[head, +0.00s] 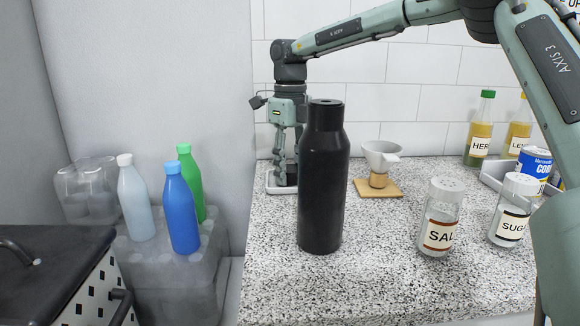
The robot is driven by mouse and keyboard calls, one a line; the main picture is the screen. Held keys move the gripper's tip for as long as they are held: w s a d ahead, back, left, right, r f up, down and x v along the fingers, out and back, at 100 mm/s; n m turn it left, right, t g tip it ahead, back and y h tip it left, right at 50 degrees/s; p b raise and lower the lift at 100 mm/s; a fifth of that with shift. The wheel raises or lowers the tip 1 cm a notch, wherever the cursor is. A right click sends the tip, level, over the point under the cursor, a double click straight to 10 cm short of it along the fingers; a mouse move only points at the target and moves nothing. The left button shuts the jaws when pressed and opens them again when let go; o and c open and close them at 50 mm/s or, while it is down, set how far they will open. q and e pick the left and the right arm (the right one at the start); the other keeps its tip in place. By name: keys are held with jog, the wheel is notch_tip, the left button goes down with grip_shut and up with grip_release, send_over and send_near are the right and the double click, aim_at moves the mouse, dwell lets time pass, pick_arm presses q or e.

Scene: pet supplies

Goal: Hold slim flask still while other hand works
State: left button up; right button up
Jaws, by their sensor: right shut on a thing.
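A tall black flask (323,190) with a narrower neck stands upright on the speckled counter, near the middle of the head view. My right gripper (287,168) points straight down just left of the flask's neck and body, apparently farther back. The flask overlaps its right side. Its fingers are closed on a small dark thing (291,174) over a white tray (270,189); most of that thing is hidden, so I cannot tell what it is. I see no finger around the black flask. My left gripper is out of view.
A white dripper on a wooden stand (378,181) is right of the flask. Salt (441,224) and sugar (511,213) shakers stand farther right. Blue (182,215), green (190,178) and pale (134,200) bottles stand on a grey crate at left. The counter's front is clear.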

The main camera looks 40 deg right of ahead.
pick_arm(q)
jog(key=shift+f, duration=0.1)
pick_arm(e)
jog(key=shift+f, duration=0.15)
jog(key=o, duration=1)
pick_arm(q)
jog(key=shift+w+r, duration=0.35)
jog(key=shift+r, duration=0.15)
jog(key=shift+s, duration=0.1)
